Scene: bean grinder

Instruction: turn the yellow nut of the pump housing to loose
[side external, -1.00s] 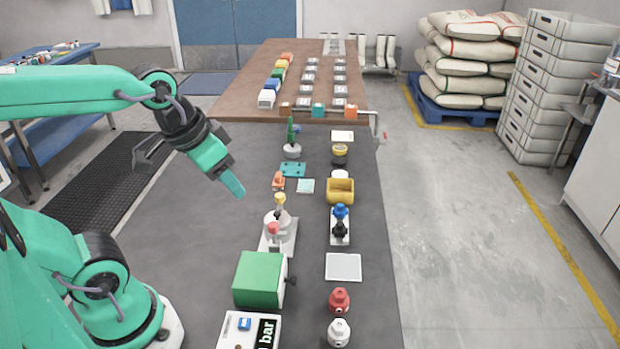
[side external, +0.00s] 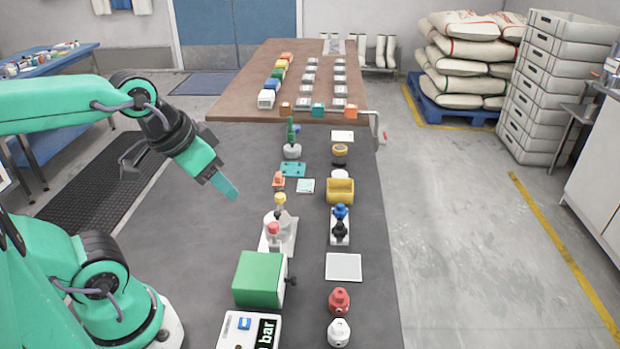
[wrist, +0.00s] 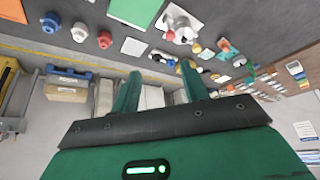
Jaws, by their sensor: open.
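The pump housing (side external: 277,225) is a pale grey body on a white base plate on the dark table, just behind the green box. A yellow nut (side external: 280,199) sits at its far upper side and a red knob (side external: 273,229) at its near side. In the wrist view the housing (wrist: 181,20) shows at the top centre. My gripper (side external: 231,191) hangs in the air to the left of the housing, clear of it. In the wrist view its two green fingers (wrist: 160,90) stand apart with nothing held between them. The nut's turned position is too small to read.
The green box (side external: 259,278) and a gauge box (side external: 247,331) stand nearer. To the right are a blue-and-black valve (side external: 340,222), a yellow bin (side external: 340,191) and a white plate (side external: 343,267). The table left of the housing is clear.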

